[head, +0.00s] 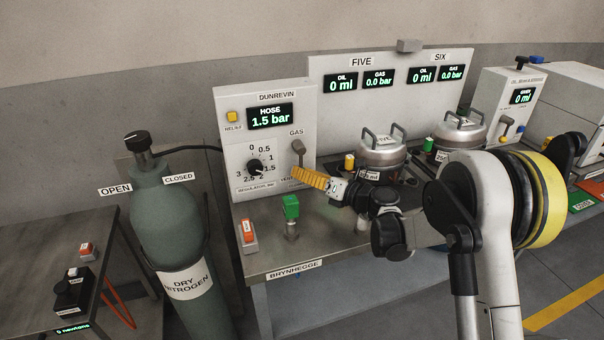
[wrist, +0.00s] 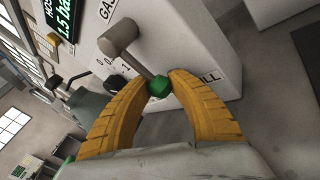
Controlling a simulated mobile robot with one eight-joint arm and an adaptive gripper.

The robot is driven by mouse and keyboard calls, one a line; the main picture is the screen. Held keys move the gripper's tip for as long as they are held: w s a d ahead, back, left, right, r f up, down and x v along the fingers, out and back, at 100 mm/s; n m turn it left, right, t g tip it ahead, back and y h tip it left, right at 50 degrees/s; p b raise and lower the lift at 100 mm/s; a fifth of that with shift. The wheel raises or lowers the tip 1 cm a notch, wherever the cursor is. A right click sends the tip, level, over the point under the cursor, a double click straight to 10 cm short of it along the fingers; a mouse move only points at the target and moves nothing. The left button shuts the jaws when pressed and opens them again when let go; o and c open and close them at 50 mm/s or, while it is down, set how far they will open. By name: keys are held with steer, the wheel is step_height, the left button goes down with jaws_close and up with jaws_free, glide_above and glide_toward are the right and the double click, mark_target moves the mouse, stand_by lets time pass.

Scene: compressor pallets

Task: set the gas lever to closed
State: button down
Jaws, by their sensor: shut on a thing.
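The gas lever (head: 298,147) is a grey-brown knob on a thin shaft, below the GAS label on the white DUNREVIN panel (head: 224,133). In the head view its knob points up. The wrist view shows the knob (wrist: 119,38) with its shaft running to my fingertips. My gripper (head: 294,173) has yellow ribbed fingers and reaches in from the right, just below the knob. In the wrist view the fingertips (wrist: 161,76) close around the lower shaft, whose end is hidden. A green piece (wrist: 159,88) shows between the fingers; whether they touch it is unclear.
A green block (head: 291,207) on a grey stem and a red-and-white switch (head: 248,232) stand on the bench (head: 330,248) in front. The nitrogen cylinder (head: 178,225) stands left. Metal pots (head: 381,150) are behind my arm.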

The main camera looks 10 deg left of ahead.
steer(key=c, duration=1.1)
jaws_free()
steer(key=shift+r, duration=0.1)
step_height(320, 180, up, 10)
steer(key=shift+d, duration=0.1)
steer(key=v, duration=1.2)
steer(key=shift+d, duration=0.25)
